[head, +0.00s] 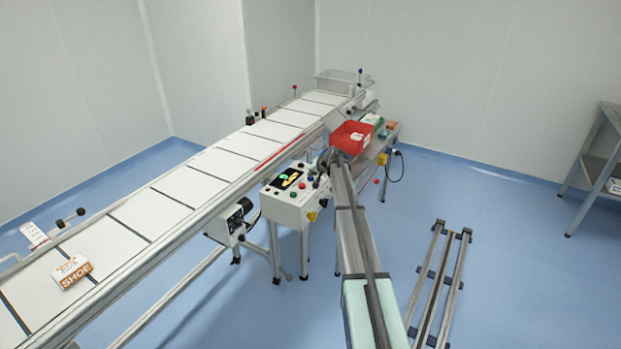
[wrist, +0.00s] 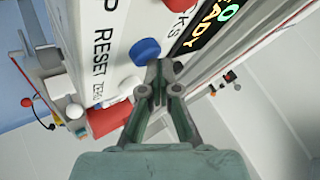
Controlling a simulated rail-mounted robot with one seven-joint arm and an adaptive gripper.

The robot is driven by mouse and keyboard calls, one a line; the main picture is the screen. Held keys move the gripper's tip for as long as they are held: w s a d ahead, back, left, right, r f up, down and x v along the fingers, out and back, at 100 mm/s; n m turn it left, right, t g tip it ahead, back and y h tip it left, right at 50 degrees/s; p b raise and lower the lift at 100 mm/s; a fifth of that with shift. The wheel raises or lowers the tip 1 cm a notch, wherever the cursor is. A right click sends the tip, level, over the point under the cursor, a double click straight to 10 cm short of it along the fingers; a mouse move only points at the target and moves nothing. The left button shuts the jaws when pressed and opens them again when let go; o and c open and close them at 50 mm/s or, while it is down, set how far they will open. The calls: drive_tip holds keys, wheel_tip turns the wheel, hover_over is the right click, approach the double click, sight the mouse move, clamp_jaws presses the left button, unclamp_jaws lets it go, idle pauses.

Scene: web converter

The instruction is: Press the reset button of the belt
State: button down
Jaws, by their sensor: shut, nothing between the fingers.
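The control box (head: 285,207) stands beside the belt in the head view, with a lit display (head: 288,179) and coloured buttons on top. In the wrist view, a blue button (wrist: 145,50) sits beside the printed word RESET on the white panel (wrist: 120,45). My gripper (wrist: 160,72) is shut and empty. Its fingertips are just below and right of the blue button in the picture; I cannot tell whether they touch it. In the head view my gripper is too small and covered to make out.
A white button (wrist: 130,86) by the word ZERO is close to my fingers. The lit display (wrist: 215,20) is at the upper right. A red bin (head: 352,136) stands behind the control box. The belt (head: 195,182) carries a shoe box (head: 72,271).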

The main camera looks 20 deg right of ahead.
sight(312, 178)
drive_tip(key=shift+r, duration=0.75)
drive_tip(key=shift+r+p, duration=0.6)
drive_tip(key=shift+r, duration=1.9)
